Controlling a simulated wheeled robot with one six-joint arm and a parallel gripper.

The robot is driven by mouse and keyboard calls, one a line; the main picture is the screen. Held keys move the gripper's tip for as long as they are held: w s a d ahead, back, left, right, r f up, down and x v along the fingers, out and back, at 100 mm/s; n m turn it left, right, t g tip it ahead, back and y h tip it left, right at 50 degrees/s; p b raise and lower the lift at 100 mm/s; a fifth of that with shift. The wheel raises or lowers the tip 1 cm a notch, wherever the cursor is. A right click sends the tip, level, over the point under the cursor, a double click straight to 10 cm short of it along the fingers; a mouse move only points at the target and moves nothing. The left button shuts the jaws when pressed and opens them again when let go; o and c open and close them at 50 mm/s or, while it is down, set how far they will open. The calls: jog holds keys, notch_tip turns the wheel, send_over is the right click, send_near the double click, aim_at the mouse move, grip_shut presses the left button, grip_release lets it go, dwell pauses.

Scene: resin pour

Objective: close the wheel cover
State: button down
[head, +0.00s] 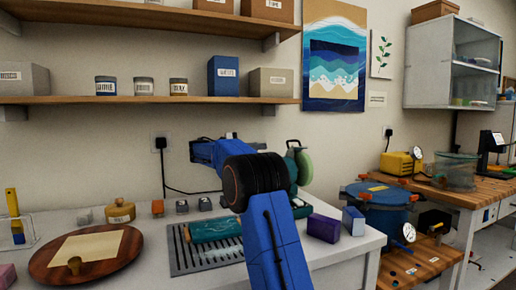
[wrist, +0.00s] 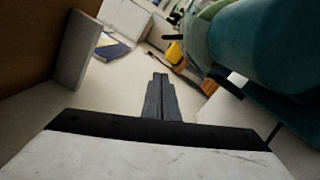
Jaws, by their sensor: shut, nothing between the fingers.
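A teal bench machine (head: 292,160) with a pale green wheel (head: 305,168) stands at the back of the white bench, partly hidden behind my arm. In the wrist view a large rounded teal part (wrist: 275,45) of it fills the upper right, close to the camera. I cannot tell which part is the wheel cover or how far it is open. My gripper (wrist: 160,76) is shut and empty, with its fingers together left of the teal part and apart from it in the picture. In the head view my gripper's fingertips are not distinguishable behind my blue arm.
A slotted grey tray (head: 190,262) with a teal slab (head: 213,229) lies in front of the machine. A purple box (head: 323,228) and a blue-and-white box (head: 353,221) stand to the right. A shelf (head: 200,100) overhangs the bench. A round wooden board (head: 48,259) lies left.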

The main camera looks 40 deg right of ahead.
jog(key=s+d+r, duration=0.1)
jog(key=s+d, duration=0.4)
jog(key=d, duration=0.1)
jog(key=shift+s+d+r, duration=0.15)
jog(key=shift+s+r, duration=0.15)
jog(key=shift+r, duration=0.05)
jog(key=shift+r, duration=0.1)
